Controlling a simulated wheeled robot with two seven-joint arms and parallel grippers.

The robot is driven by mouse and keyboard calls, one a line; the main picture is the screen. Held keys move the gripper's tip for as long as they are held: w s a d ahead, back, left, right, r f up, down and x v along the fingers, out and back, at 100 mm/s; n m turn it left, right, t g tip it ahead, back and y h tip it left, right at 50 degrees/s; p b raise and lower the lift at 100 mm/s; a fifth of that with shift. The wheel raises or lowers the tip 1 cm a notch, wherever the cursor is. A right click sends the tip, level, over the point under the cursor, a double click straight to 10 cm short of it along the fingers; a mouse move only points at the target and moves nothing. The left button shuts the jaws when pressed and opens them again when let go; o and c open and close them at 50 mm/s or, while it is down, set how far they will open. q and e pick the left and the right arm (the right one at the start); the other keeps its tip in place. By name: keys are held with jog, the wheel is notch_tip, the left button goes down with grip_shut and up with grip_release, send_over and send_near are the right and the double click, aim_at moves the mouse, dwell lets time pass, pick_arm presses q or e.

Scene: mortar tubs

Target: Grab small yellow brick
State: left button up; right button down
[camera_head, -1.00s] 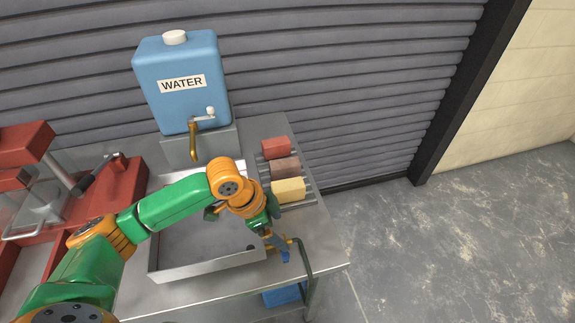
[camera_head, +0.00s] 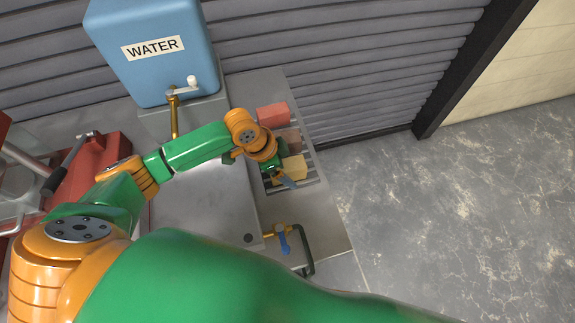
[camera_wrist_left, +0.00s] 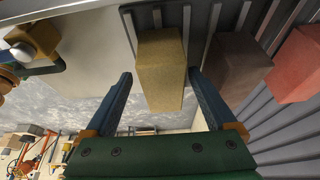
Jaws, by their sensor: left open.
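The small yellow brick (camera_head: 296,165) lies on a slatted rack at the right end of the metal counter, partly hidden by my left gripper in the head view. My left gripper (camera_head: 286,179) is open at the brick. In the left wrist view the yellow brick (camera_wrist_left: 160,70) stands between the two blue fingers of my left gripper (camera_wrist_left: 160,80), with a visible gap on each side. No finger visibly touches it. My right gripper is not in view.
A brown brick (camera_head: 290,137) and a red brick (camera_head: 273,115) lie behind the yellow one on the rack (camera_head: 312,165). A blue water tank (camera_head: 155,60) stands behind the sink (camera_head: 205,215). A tap with a blue handle (camera_head: 284,240) is at the counter's front right.

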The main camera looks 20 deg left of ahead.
pick_arm(q)
jog(key=shift+w+d+f, duration=0.15)
jog(key=shift+w+f, duration=0.05)
jog(key=shift+f, duration=0.35)
jog(key=shift+w+f, duration=0.15)
jog(key=shift+w, duration=0.05)
jog(key=shift+s, duration=0.1)
jog(key=c, duration=0.9)
grip_shut()
